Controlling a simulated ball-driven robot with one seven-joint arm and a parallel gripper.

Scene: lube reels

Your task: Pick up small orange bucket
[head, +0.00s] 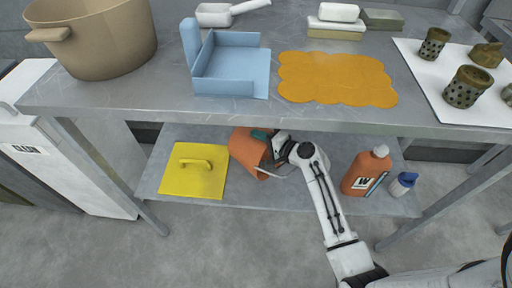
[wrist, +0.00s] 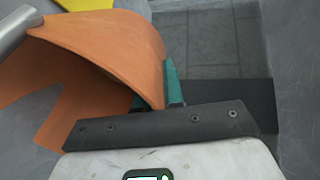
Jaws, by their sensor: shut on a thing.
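The small orange bucket (head: 246,148) is on the lower shelf under the metal table, tilted, with a pale wire handle beside it. In the wrist view the bucket (wrist: 120,35) fills the upper left, its wall reaching between my teal fingertips. My gripper (head: 266,136) is at the bucket's right side, shut on its wall. It also shows in the wrist view (wrist: 160,93), where the left finger is mostly hidden behind the bucket wall. I cannot tell whether the bucket touches the shelf.
On the lower shelf (head: 150,184), a yellow lid (head: 193,172) lies left of the bucket. An orange bottle (head: 366,172) and a small blue-capped bottle (head: 403,184) stand right of my arm. The tabletop edge (head: 290,120) hangs above; a large tan pot (head: 95,45) stands on top.

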